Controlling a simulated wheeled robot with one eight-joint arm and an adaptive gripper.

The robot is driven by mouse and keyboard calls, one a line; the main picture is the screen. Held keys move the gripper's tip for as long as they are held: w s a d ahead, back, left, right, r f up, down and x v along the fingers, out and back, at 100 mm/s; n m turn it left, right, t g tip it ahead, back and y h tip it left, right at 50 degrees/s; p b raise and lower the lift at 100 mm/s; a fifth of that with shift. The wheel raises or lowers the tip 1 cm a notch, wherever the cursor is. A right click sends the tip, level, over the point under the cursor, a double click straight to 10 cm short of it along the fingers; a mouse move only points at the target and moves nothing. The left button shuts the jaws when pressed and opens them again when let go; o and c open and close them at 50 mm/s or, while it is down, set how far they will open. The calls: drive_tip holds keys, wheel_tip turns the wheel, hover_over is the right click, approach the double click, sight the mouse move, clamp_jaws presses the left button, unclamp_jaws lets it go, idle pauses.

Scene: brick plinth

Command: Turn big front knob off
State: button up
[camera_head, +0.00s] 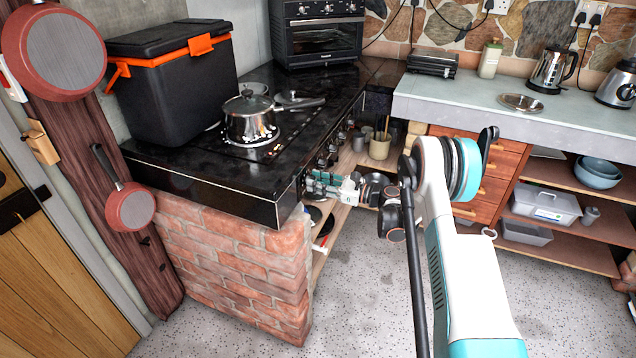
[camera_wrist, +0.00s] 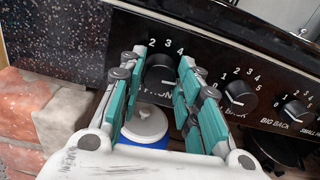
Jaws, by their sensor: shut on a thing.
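The stove's front panel shows in the wrist view with a row of dark round knobs and white numbers. My gripper (camera_wrist: 162,66) has its teal fingers on both sides of the leftmost visible knob (camera_wrist: 160,70) and is shut on it. The label below this knob is partly hidden by the fingers. To its right are a second knob (camera_wrist: 238,92), with a partly hidden label, and a third knob (camera_wrist: 295,110), labelled "BIG BACK". In the head view my gripper (camera_head: 318,183) is at the stove front near the brick corner, and the held knob is hidden.
A pot (camera_head: 250,120) stands on the black stove top (camera_head: 190,180). A brick plinth (camera_head: 240,265) supports the stove's near end. A shelf below the knobs holds a utensil pot (camera_head: 380,146) and dark pans. In the wrist view a white-lidded container (camera_wrist: 145,124) sits below the knob.

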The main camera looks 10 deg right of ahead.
drive_tip(key=shift+f+n, duration=0.15)
drive_tip(key=shift+n, duration=5.65)
drive_tip(key=shift+f+n, duration=0.2)
drive_tip(key=shift+n, duration=5.6)
drive_tip(key=shift+f+n, duration=0.15)
drive_tip(key=shift+n, duration=5.65)
drive_tip(key=o, duration=1.1)
drive_tip(key=shift+c, duration=0.2)
